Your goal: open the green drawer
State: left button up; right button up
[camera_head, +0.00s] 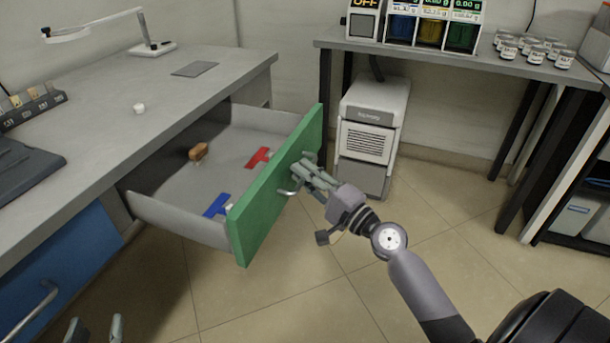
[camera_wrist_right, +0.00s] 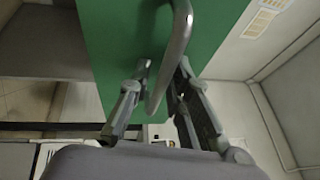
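The green drawer (camera_head: 272,205) stands pulled out from the grey desk, its inside showing in the head view. Its green front fills the top of the right wrist view (camera_wrist_right: 120,45). The curved metal handle (camera_wrist_right: 180,40) is on this front. My right gripper (camera_head: 308,176) is at the handle. In the right wrist view its fingers (camera_wrist_right: 165,68) are partly spread on both sides of the handle, with gaps beside it. Exact contact is hard to see. My left gripper (camera_head: 95,328) shows only two separated fingertips at the bottom left, open and away from the drawer.
The drawer holds a red piece (camera_head: 258,157), a blue piece (camera_head: 217,205) and a brown item (camera_head: 198,151). A blue drawer (camera_head: 60,265) is closed at left. A grey-white machine (camera_head: 372,130) stands behind the green front. Floor (camera_head: 300,310) is clear in front.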

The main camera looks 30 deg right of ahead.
jog(key=shift+s, duration=0.1)
jog(key=v, duration=1.2)
